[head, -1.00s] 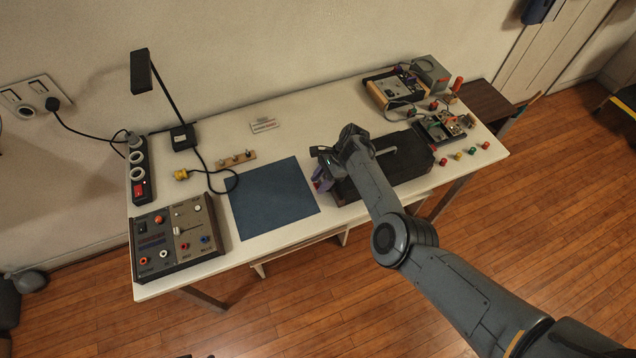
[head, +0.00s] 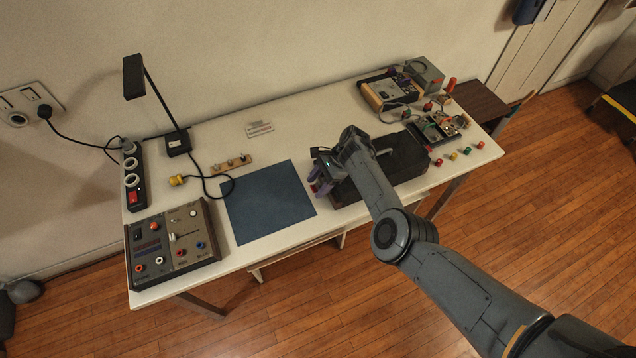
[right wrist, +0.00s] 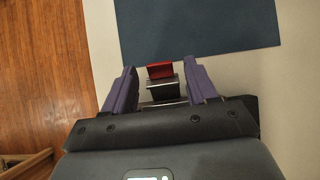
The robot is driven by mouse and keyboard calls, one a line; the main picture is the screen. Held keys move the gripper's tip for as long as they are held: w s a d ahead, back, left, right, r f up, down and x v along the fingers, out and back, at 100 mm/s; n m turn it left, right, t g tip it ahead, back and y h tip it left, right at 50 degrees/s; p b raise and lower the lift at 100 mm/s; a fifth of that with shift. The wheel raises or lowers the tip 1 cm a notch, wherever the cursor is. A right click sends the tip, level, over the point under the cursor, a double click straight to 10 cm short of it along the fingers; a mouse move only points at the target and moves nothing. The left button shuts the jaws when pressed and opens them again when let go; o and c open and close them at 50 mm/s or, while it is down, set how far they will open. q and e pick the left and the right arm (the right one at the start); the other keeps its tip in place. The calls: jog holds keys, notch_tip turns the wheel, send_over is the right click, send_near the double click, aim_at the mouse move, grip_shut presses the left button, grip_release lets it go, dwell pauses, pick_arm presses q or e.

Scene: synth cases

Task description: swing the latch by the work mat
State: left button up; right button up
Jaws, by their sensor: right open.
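The blue work mat (head: 270,203) lies flat on the bench, and its edge also shows at the top of the right wrist view (right wrist: 200,28). A latch with a red tab (right wrist: 160,71) and a dark and silver body (right wrist: 165,92) shows in the right wrist view, just short of the mat edge. My right gripper (head: 316,180) is at the mat's right edge, by the left end of a dark case. Its purple fingers are open, one on each side of the latch, with visible gaps. In the head view the gripper hides the latch. My left gripper is out of view.
The dark case (head: 408,158) with a handle lies under and right of my right arm. A control box (head: 172,243), power strip (head: 133,178), lamp (head: 155,100) and yellow plug (head: 177,180) stand left. Electronics (head: 435,127) and several coloured knobs crowd the right end.

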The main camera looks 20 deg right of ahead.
jog(key=shift+r, duration=0.1)
jog(key=p+v, duration=0.2)
jog(key=v, duration=0.7)
jog(key=shift+d+p, duration=0.1)
jog(key=shift+p, duration=0.2)
jog(key=shift+d+r, duration=0.35)
jog(key=shift+r, duration=0.15)
jog(key=shift+d+r, duration=0.1)
